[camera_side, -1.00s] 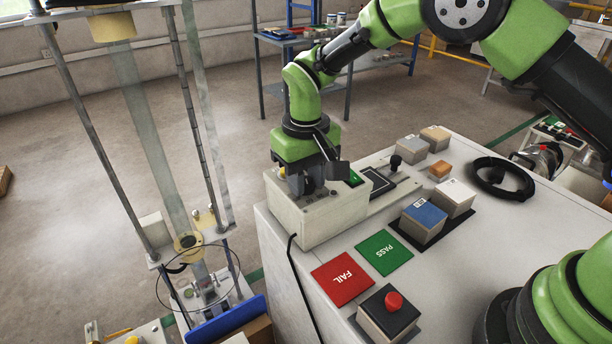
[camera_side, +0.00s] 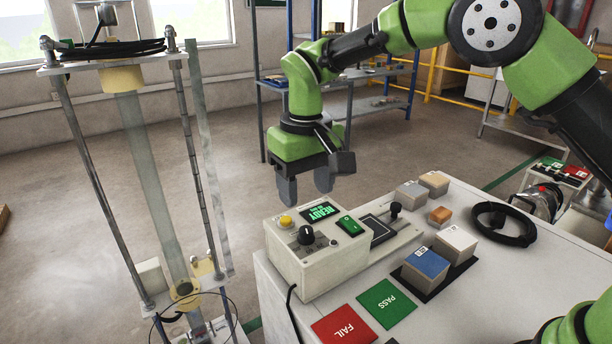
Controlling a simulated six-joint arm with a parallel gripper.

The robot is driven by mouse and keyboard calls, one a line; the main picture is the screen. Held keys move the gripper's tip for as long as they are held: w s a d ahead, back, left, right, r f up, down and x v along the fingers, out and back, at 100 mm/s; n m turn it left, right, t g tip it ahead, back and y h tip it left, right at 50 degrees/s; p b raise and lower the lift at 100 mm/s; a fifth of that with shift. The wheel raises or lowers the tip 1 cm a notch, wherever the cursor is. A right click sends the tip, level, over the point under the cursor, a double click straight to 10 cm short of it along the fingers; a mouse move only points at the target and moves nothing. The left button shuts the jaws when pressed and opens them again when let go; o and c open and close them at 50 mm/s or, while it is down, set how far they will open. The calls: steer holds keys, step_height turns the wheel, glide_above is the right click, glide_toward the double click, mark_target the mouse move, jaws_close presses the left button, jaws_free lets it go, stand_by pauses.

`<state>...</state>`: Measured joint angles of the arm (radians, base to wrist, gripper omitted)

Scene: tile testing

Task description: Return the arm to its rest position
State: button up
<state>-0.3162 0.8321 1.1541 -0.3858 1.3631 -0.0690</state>
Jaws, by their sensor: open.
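My gripper (camera_side: 305,192) hangs in the air above the cream control box, fingers pointing down, spread apart and empty. The control box (camera_side: 322,268) stands at the left end of the white bench. Its green display (camera_side: 321,212) reads READY. A yellow button (camera_side: 286,221), a black knob (camera_side: 306,235) and a green switch (camera_side: 348,226) sit on its top. The fingertips are clear of the box.
A blue-topped block (camera_side: 426,264) and a white-topped block (camera_side: 455,243) sit on a black mat. Green PASS (camera_side: 387,303) and red FAIL (camera_side: 345,326) pads lie in front. A black cable coil (camera_side: 503,222) lies behind. The tall tube rig (camera_side: 140,160) stands left.

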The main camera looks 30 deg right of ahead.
steer(key=shift+r, duration=0.95)
steer(key=s+d+r+m+t+y, duration=0.1)
steer(key=s+d+r+t, duration=0.15)
steer(key=s+r, duration=0.35)
steer(key=s+d+r+m+t+y, duration=0.1)
steer(key=s+d+r, duration=0.35)
steer(key=r, duration=0.25)
steer(key=s+d+f+m+t, duration=0.1)
steer(key=s+t, duration=0.1)
steer(key=s, duration=0.4)
steer(key=s+d+m+t, duration=0.1)
steer(key=s, duration=0.6)
steer(key=shift+s+d+f+t, duration=0.2)
steer(key=shift+d+f+t, duration=0.15)
steer(key=shift+d+f, duration=0.05)
